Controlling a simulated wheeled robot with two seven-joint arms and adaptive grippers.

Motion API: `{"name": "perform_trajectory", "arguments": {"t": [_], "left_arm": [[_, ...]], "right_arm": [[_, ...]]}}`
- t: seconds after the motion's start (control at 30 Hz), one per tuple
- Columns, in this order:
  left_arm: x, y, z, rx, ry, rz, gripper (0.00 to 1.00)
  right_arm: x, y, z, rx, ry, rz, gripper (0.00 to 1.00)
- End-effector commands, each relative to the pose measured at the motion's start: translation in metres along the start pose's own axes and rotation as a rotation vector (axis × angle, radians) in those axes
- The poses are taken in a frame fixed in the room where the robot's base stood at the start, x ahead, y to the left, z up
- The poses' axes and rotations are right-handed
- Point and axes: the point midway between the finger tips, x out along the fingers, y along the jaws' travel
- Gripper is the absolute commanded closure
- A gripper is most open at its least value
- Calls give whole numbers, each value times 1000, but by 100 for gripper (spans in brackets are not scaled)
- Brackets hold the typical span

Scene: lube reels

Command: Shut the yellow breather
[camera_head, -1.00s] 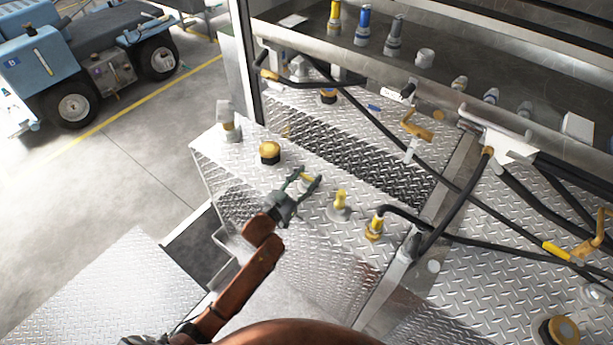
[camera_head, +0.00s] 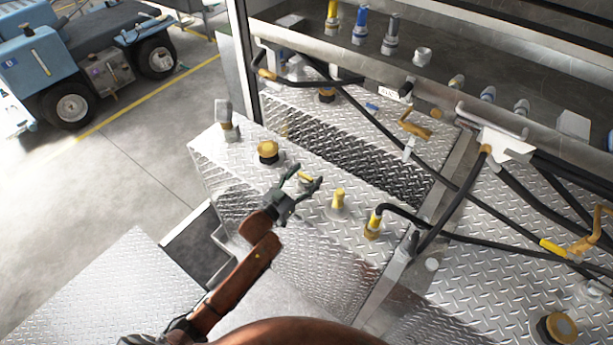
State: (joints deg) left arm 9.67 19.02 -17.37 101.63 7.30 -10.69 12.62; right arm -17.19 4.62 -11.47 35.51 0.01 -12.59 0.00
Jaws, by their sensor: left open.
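My left gripper (camera_head: 306,178) is open above the diamond-plate deck (camera_head: 240,175), with its two fingers spread. A small yellow-topped fitting (camera_head: 304,177) shows between the fingertips, partly hidden by them; I cannot tell whether they touch it. A round yellow cap on a dark base (camera_head: 268,150) stands to the left of the gripper. A yellow fitting on a metal collar (camera_head: 338,199) stands to its right. I cannot tell for certain which of these is the breather. My right gripper is not in view.
A yellow hose end with a black hose (camera_head: 374,222) stands further right. Black hoses (camera_head: 450,180) cross the plate beyond. A grey metal fitting (camera_head: 226,125) is at the deck's left corner. A shelf behind holds several coloured nozzles (camera_head: 361,25). A blue vehicle (camera_head: 75,65) stands far left.

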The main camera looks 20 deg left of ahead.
Motion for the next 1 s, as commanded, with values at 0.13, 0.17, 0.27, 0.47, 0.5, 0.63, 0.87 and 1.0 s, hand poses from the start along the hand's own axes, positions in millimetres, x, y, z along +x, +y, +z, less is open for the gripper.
{"name": "perform_trajectory", "arguments": {"t": [0.13,0.17,0.27,0.47,0.5,0.63,0.87,1.0], "left_arm": [[-8,-1,1,0,-2,-1,39],[-12,-1,2,0,-3,-1,39],[-29,-1,2,0,-3,-1,39],[-71,0,2,0,-2,-1,39],[-79,0,2,0,-2,-1,39],[-101,0,1,0,-2,0,39],[-119,0,0,0,1,1,39],[-120,0,0,0,1,1,39]], "right_arm": [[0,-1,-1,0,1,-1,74],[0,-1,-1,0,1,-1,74],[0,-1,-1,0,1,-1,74],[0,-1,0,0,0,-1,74],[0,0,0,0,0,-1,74],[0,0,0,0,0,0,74],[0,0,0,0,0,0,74],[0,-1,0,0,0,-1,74]]}}
